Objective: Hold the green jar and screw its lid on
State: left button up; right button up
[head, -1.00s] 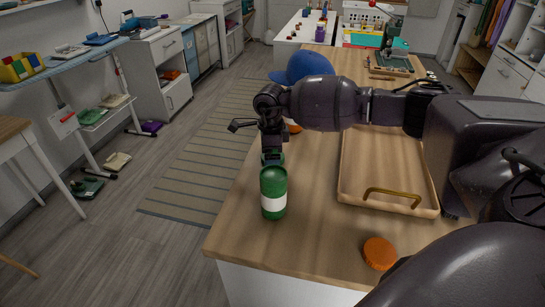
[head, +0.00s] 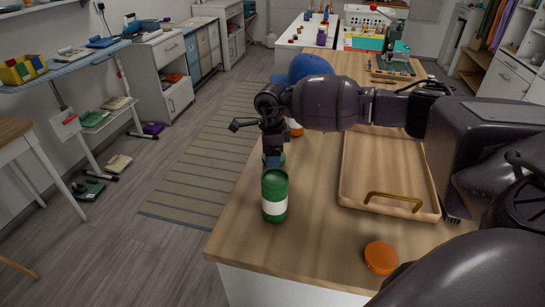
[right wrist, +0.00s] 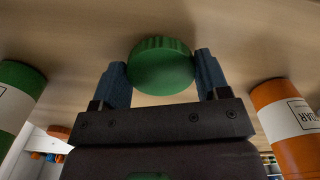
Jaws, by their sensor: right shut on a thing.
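The green jar (head: 274,196) with a white label stands upright near the left edge of the wooden counter; it also shows at the left of the right wrist view (right wrist: 14,98). My right gripper (head: 273,161) points down just behind the jar and is shut on a round green lid. The lid (right wrist: 161,66) sits between the two blue fingers in the right wrist view; in the head view it is mostly hidden behind the fingers and jar. Lid and jar are apart. My left gripper is not in view.
An orange jar (right wrist: 288,125) stands behind my right gripper, partly hidden in the head view. An orange lid (head: 381,257) lies at the near edge. A wooden tray (head: 386,185) with a brass handle is right of the jar. A blue cap (head: 309,67) lies farther back.

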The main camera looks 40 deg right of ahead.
notch_tip(320, 180, up, 19)
jog(key=p, duration=0.1)
dwell(0.4)
